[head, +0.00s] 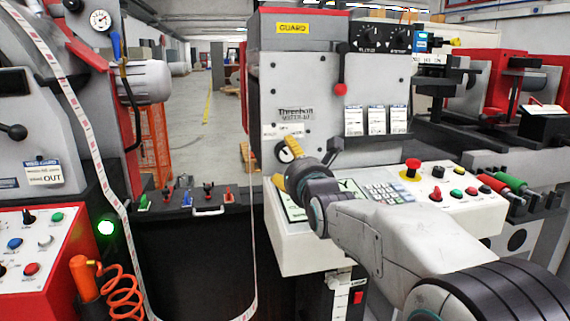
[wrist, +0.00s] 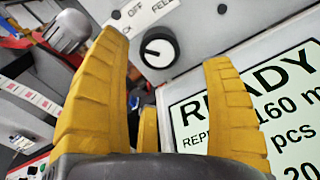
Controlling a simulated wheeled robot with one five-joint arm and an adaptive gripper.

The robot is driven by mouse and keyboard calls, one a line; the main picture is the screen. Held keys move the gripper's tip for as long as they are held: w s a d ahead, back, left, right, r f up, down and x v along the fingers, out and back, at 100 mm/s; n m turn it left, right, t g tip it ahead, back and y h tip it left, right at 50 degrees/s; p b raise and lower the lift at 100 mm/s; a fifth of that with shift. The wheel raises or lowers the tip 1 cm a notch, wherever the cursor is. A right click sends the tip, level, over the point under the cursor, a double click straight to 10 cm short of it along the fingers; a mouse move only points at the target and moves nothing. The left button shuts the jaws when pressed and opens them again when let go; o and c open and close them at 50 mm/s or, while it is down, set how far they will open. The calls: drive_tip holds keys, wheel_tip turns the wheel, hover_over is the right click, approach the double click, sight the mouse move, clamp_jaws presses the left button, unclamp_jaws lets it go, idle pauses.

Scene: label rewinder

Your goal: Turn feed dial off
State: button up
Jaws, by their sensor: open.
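The feed dial (wrist: 158,48) is a round black knob with a white mark on a light panel. "OFF" and "FEED" are printed above it, and a label cut off to "CK" is at its left. No contact shows. In the head view my gripper (head: 287,163) is at the machine's front, partly covering the dial.
A display (wrist: 250,110) reading "READY" is beside the right finger. In the head view a keypad (head: 388,194) and a red emergency button (head: 411,168) lie right of my gripper. A paper label strip (head: 252,220) hangs to its left.

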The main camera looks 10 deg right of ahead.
sight(287, 153)
drive_tip(key=shift+w, duration=3.85)
drive_tip(key=shift+c, duration=0.2)
drive_tip(key=shift+r, duration=0.1)
drive_tip(key=c, duration=1.1)
drive_tip(key=shift+c, duration=0.2)
